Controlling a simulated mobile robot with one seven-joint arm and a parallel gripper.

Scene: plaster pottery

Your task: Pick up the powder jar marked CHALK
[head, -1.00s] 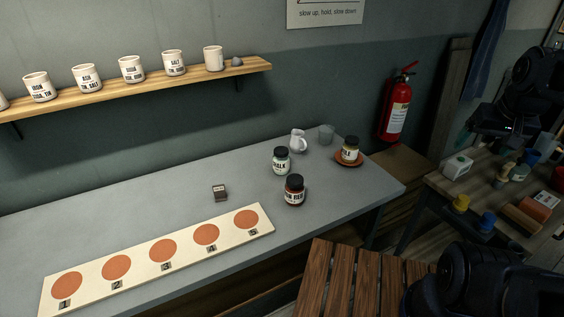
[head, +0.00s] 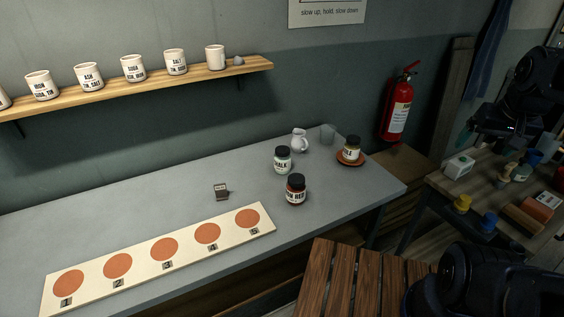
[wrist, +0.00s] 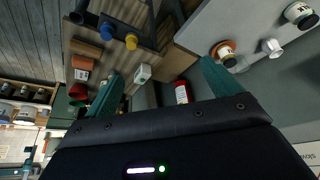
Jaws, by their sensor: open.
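The CHALK jar (head: 282,160) stands upright on the grey table in the head view, a pale glass jar with a dark lid; its label is partly readable. A brown-red jar (head: 296,190) with a dark lid stands just in front of it. A jar with a yellowish label (head: 351,150) sits on a terracotta saucer (head: 347,162) to the right. In the wrist view, my gripper (wrist: 162,88) is open and empty, its green fingers spread apart, well away from the jars. A pale jar (wrist: 300,15) shows at the upper right there, probably the CHALK one.
A white jug (head: 299,141) and a clear glass (head: 327,134) stand behind the jars. A board with numbered orange discs (head: 138,278) lies along the table's front. A small dark block (head: 221,192) lies left of the jars. A wooden slatted top (head: 340,285) stands in front.

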